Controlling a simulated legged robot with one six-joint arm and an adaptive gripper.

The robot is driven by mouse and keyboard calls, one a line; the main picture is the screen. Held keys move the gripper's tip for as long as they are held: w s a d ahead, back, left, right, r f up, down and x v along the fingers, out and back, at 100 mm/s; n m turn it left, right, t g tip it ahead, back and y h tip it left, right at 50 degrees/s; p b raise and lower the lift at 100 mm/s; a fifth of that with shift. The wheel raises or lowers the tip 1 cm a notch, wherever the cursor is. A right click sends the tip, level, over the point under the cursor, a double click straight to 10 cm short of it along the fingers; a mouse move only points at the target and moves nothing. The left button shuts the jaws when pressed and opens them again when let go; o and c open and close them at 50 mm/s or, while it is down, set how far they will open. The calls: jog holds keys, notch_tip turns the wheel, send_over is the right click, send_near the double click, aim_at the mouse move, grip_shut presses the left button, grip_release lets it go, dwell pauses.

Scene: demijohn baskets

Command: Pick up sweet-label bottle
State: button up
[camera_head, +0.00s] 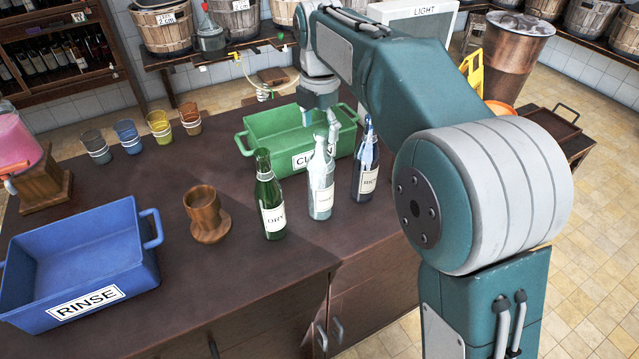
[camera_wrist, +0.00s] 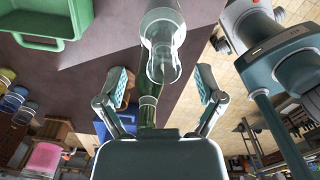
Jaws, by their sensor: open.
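Three labelled bottles stand upright in a row on the dark counter. The left one is a green bottle (camera_head: 268,195) marked DRY. The middle one is a clear, pale bottle (camera_head: 320,182); its label is too small to read surely. The right one is a dark blue bottle (camera_head: 366,168), its label also hard to read. My gripper (camera_head: 320,120) is over the clear bottle's top, partly hiding its neck. In the wrist view my gripper (camera_wrist: 158,90) is open, its two padded fingers apart, with the clear bottle (camera_wrist: 163,45) in line between them and the green bottle (camera_wrist: 148,110) beyond.
A green tub (camera_head: 262,125) stands close behind the bottles. A wooden cup on a round base (camera_head: 207,222) and a blue RINSE tub (camera_head: 100,250) are to the left. The counter's front strip (camera_head: 240,262) is clear.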

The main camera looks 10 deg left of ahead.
aim_at(321, 149)
notch_tip(321, 149, down, 4)
jog(key=shift+s+d, duration=0.1)
jog(key=shift+d, duration=0.05)
jog(key=shift+f, duration=0.45)
grip_shut()
